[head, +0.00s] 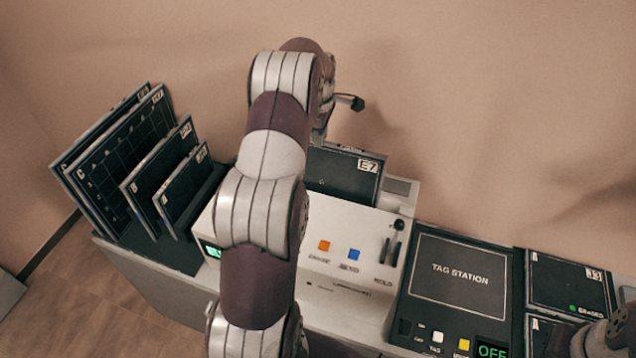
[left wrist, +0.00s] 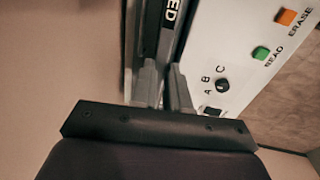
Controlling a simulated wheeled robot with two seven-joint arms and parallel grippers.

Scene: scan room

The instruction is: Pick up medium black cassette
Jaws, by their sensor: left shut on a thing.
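My left arm (head: 268,200) reaches down the middle of the head view; its fingertips are hidden there. In the left wrist view my left gripper (left wrist: 166,88) is shut on the edge of a thin black cassette (left wrist: 168,45), which carries a white label ending in "ED". A black cassette labelled E7 (head: 343,178) stands tilted at the back of the white console, partly behind my arm. Whether it is the held one cannot be told for sure. Medium black cassettes (head: 160,165) also stand in the rack at left. My right gripper's fingertips do not show.
Large grid-marked cassettes (head: 125,150) share the rack. The white console (head: 340,270) has buttons and switches. Right of it are the tag station (head: 460,275) and a tray area with a flat black cassette (head: 565,283). A wall stands close behind.

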